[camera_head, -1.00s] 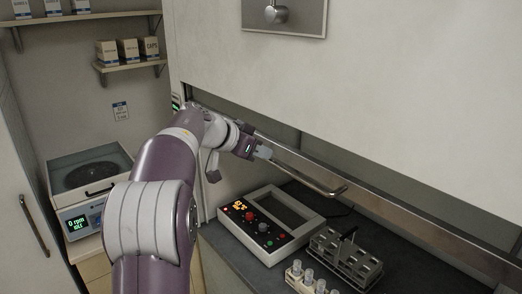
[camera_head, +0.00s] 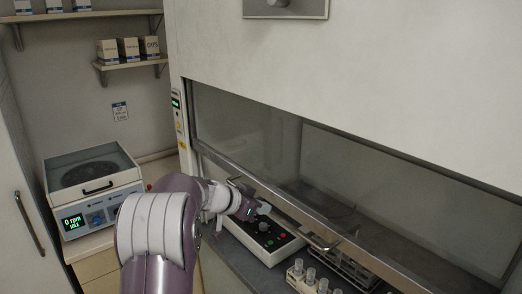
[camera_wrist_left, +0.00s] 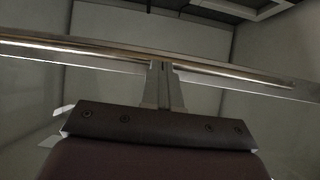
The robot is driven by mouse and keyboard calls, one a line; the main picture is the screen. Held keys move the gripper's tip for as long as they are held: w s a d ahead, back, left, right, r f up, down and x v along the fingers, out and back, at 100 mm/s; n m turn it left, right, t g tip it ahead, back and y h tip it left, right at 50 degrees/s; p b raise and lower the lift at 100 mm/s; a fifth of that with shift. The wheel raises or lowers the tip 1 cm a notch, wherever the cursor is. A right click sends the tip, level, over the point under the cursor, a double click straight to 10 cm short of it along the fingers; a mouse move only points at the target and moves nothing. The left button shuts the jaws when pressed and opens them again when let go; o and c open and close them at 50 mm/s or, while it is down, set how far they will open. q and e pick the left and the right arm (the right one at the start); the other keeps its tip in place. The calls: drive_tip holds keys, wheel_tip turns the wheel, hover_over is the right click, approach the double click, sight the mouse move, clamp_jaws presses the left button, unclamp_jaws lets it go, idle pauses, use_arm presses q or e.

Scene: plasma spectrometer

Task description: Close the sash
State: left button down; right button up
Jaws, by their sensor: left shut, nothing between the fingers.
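The fume hood's sash (camera_head: 360,175) is a glass pane with a metal rail (camera_head: 375,252) along its bottom edge. It is partly lowered, with a gap still open between the rail and the dark worktop. A bar handle (camera_head: 322,246) sticks out from the rail. My left gripper (camera_head: 266,208) is shut and empty, at the handle, in front of the hood. In the left wrist view its closed fingers (camera_wrist_left: 160,68) reach up to a shiny horizontal bar (camera_wrist_left: 215,70); I cannot tell if they touch it. My right gripper is not in view.
Under the sash stand a control box (camera_head: 270,250) with buttons, a grey rack (camera_head: 355,268) and a white rack of capped tubes (camera_head: 310,279). A centrifuge (camera_head: 95,190) stands on the left counter. Shelves with small boxes (camera_head: 130,48) hang on the back wall.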

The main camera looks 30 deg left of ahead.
use_arm(q)
wheel_tip(320, 180, down, 40)
drive_tip(key=b, duration=1.5)
drive_tip(key=shift+r+b, duration=0.2)
drive_tip(key=shift+b, duration=0.2)
drive_tip(key=shift+w+r, duration=0.1)
drive_tip(key=shift+w, duration=0.05)
